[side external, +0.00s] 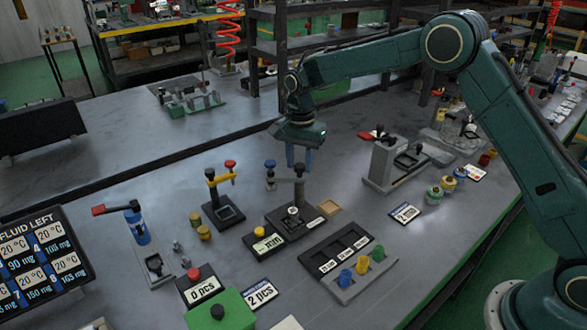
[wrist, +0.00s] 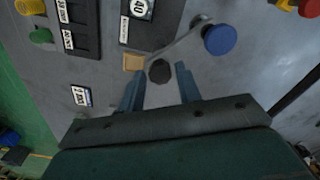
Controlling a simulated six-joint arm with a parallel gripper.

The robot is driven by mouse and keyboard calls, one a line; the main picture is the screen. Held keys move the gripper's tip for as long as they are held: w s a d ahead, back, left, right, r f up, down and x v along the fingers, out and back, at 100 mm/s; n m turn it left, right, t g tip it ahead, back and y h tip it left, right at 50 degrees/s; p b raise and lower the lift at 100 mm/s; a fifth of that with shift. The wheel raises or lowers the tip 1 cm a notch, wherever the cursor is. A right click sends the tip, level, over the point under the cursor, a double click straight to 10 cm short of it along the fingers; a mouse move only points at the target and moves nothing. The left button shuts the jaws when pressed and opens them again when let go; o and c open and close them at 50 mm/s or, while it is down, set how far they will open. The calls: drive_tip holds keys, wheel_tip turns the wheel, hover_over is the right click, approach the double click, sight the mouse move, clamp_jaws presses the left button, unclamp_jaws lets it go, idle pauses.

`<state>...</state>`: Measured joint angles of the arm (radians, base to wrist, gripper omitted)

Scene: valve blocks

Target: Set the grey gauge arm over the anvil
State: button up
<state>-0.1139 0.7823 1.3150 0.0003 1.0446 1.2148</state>
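The grey gauge arm (side external: 284,178) reaches left from the top of its upright post (side external: 299,190) and ends in a blue knob (side external: 270,164). It points to the side, not over the anvil (side external: 293,211), a pale round piece on the dark base. In the wrist view the gauge arm (wrist: 184,45) runs from the dark post top (wrist: 159,71) to the blue knob (wrist: 221,40); the round piece (wrist: 139,8) is at the top edge. My gripper (side external: 301,166) is open, its blue fingers on either side of the post top. I cannot tell whether they touch it.
A yellow-armed stand (side external: 222,180) with a red knob is at the left. A grey block with a red handle (side external: 385,160) stands at the right. A dark tray (side external: 337,249) and coloured pegs (side external: 362,266) are in front. Bench behind my gripper is clear.

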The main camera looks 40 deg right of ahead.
clamp_jaws()
drive_tip(key=shift+n, duration=0.3)
drive_tip(key=n, duration=0.7)
drive_tip(key=shift+n, duration=0.4)
drive_tip(key=n, duration=0.3)
drive_tip(key=shift+r+n, duration=0.1)
drive_tip(key=shift+n, duration=2.2)
